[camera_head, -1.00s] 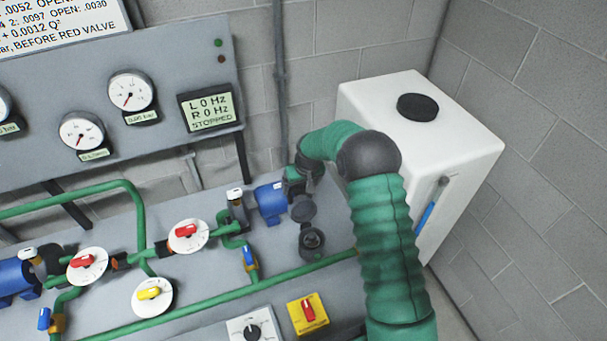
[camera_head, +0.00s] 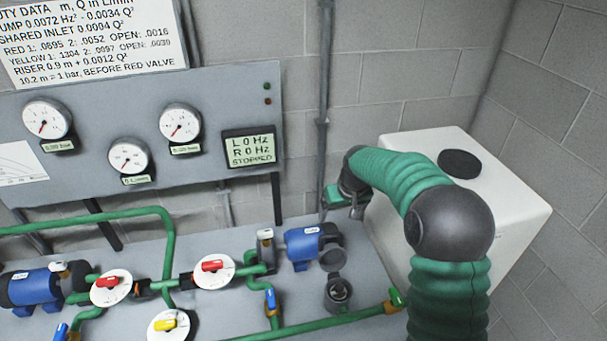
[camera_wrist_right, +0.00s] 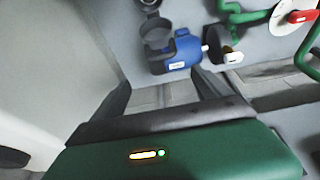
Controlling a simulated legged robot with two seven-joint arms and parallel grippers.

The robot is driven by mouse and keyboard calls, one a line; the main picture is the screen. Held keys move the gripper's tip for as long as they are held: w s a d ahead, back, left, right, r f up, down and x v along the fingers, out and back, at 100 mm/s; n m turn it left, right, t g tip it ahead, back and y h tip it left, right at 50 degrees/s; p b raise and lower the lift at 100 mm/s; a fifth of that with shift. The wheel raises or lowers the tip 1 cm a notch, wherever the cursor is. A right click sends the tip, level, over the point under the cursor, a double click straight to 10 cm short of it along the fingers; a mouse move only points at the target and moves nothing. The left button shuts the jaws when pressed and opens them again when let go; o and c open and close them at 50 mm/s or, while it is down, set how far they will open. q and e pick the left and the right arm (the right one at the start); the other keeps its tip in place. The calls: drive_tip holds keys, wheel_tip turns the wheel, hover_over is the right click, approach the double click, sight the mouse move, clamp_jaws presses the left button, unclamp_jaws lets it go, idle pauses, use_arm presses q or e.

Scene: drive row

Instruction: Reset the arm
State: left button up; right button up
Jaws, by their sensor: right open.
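My right arm, in a green ribbed sleeve with a dark grey elbow, comes in from the lower right in the head view. Its gripper (camera_head: 338,204) is small and partly hidden behind my own wrist, in front of the white tank's left side. In the right wrist view the gripper (camera_wrist_right: 162,88) shows its green body at the bottom and two dark fingers spread apart with nothing between them. The blue right pump (camera_head: 304,243) is below the gripper and apart from it. It also shows in the wrist view (camera_wrist_right: 178,55). My left gripper is not in view.
A white tank (camera_head: 425,142) with a black cap stands in the right corner. Green pipes, red valves (camera_head: 212,266) and a yellow valve (camera_head: 165,325) cover the bench. The gauge panel (camera_head: 85,105) is behind, with a display (camera_head: 249,147) reading STOPPED.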

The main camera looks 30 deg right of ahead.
drive_tip(key=s+a+f+n, duration=0.1)
drive_tip(key=s+a+f, duration=0.2)
drive_tip(key=s+a, duration=0.6)
drive_tip(key=s+a+f+n, duration=0.1)
drive_tip(key=s+a+f, duration=0.2)
drive_tip(key=s+a, duration=0.7)
drive_tip(key=s, duration=0.3)
drive_tip(key=shift+s+a+f+n+g+y, duration=0.15)
drive_tip(key=shift+a+n+g+y, duration=0.05)
drive_tip(key=shift+n+g+y, duration=0.2)
drive_tip(key=shift+d, duration=0.25)
drive_tip(key=shift+d, duration=0.1)
